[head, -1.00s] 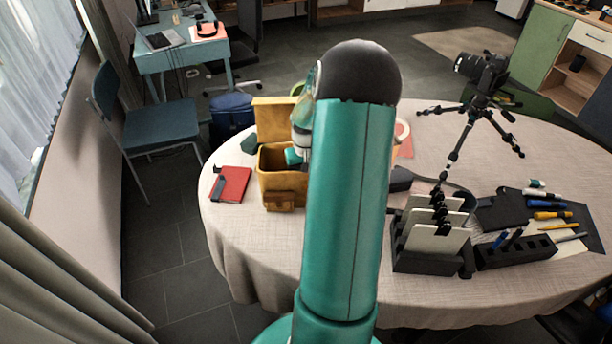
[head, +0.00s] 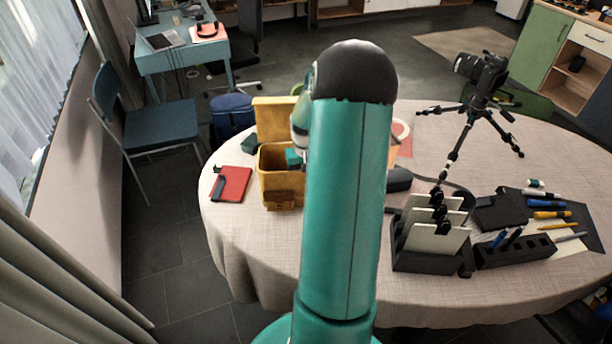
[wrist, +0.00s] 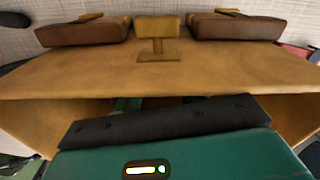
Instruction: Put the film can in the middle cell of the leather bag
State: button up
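The leather bag (head: 281,190) is tan and stands open on the table's left part, its lid (head: 275,118) raised behind it. In the wrist view its front wall (wrist: 160,72) with a buckle tab and two brown pockets fills the upper part. My gripper's teal body and black edge (wrist: 165,125) are at the bag's opening, close to that wall. In the head view a small teal part (head: 293,158) shows at the opening, beside my arm. My fingertips are hidden, so I cannot see whether they hold anything. I cannot make out the film can or the cells.
A red notebook (head: 232,184) lies left of the bag, with a dark green block (head: 249,143) near the bag's back left. A black rack with white cards (head: 432,240) and a camera on a tripod (head: 481,75) stand to the right. My arm covers the table's middle.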

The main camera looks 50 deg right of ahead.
jog(key=shift+s+a+f, duration=0.15)
jog(key=shift+s+f, duration=0.05)
jog(key=shift+f, duration=0.35)
jog(key=shift+w+r, duration=0.1)
jog(key=shift+r, duration=0.25)
notch_tip(320, 180, up, 13)
jog(key=shift+f, duration=0.15)
jog(key=w+a+r+n+t+h, duration=0.15)
jog(key=a+r, duration=0.45)
jog(key=a, duration=0.6)
jog(key=w+a+r+n+t, duration=0.1)
jog(key=a+r+n, duration=0.35)
jog(key=a, duration=0.75)
jog(key=s+a+r+n+t+y, duration=0.1)
jog(key=s+a, duration=0.3)
jog(key=a, duration=0.4)
jog(key=s+a+r+t, duration=0.2)
jog(key=s+a, duration=0.3)
jog(key=a, duration=0.3)
jog(key=shift+s+a+n+y, duration=0.15)
jog(key=shift+a+n+y, duration=0.1)
jog(key=shift+n+y, duration=0.15)
jog(key=shift+d, duration=0.15)
